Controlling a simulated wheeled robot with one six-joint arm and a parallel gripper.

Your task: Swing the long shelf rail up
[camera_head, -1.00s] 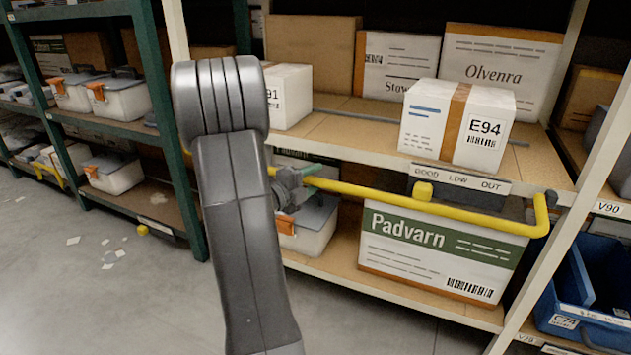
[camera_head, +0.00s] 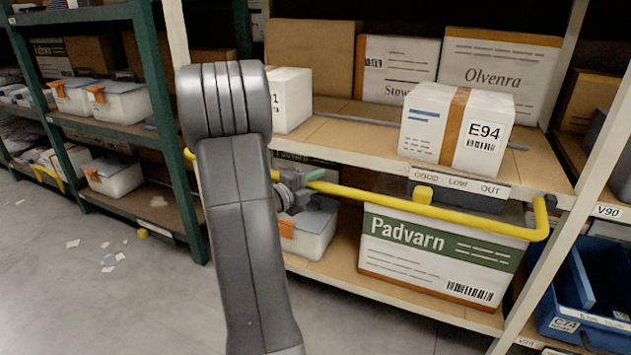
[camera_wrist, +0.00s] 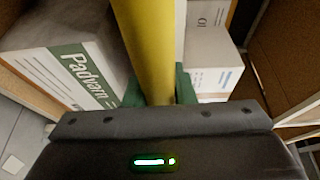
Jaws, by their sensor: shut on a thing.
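The long yellow shelf rail (camera_head: 470,218) runs across the front of the rack bay, just below the middle shelf's edge and in front of the lower shelf. Its right end bends up to a pivot at the right post. My gripper (camera_head: 314,176) is shut on the rail left of its middle. In the wrist view the rail (camera_wrist: 150,45) passes between the green fingertips (camera_wrist: 159,90). My arm hides part of the rail's left side.
A white E94 box (camera_head: 430,125) stands near the middle shelf's front edge, above the rail. A Padvarn box (camera_head: 400,262) stands on the lower shelf behind it. A blue bin (camera_head: 570,315) is at right. The floor (camera_head: 120,310) at left is open, with paper scraps.

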